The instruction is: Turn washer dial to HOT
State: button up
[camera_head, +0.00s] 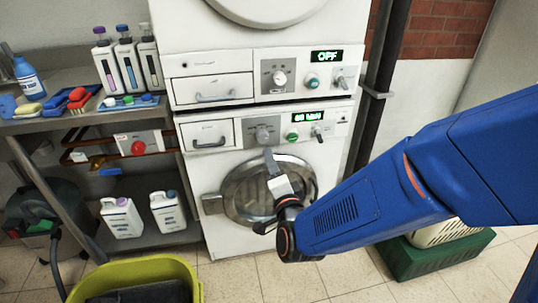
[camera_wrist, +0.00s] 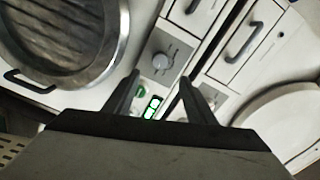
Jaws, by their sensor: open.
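The lower machine of a stacked pair has a grey round dial (camera_head: 263,134) on its front panel, above a round glass door (camera_head: 262,192). My gripper (camera_head: 268,158) is in front of this machine, its fingers pointing up just below the dial. In the wrist view my gripper (camera_wrist: 159,77) has its two fingers apart with nothing between them. The dial (camera_wrist: 162,60) appears just beyond the fingertips, with a visible gap around it. The dial's labels are too small to read. A green button (camera_wrist: 140,92) and a lit display (camera_wrist: 152,107) are beside it.
The upper machine (camera_head: 180,89) has its own dial (camera_head: 280,79) and a display reading OFF (camera_head: 326,56). A drawer handle (camera_head: 208,143) is left of the lower dial. A shelf with bottles stands left, a yellow-green bin (camera_head: 180,268) in front, a green crate (camera_head: 435,262) right.

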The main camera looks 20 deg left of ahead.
jog(key=shift+v, duration=2.05)
jog(key=w+d+r+n+g+h, duration=0.1)
jog(key=w+d+n+g+h, duration=0.15)
jog(key=d, duration=0.85)
jog(key=w+d+r+n+g+h, duration=0.1)
jog(key=d+n+g+h, duration=0.15)
jog(key=d, duration=0.95)
jog(key=s+d+n+g+h, duration=0.1)
jog(key=s+d+g+h, duration=0.1)
jog(key=s+d, duration=0.7)
jog(key=s+d+f+n+g+h, duration=0.1)
jog(key=s+d+g+h, duration=0.1)
jog(key=s+d, duration=0.8)
jog(key=d+g, duration=0.1)
jog(key=d, duration=0.3)
jog(key=shift+f+n+h, duration=0.2)
jog(key=shift+n+h, duration=0.1)
jog(key=shift+n, duration=0.1)
jog(key=shift+d, duration=0.1)
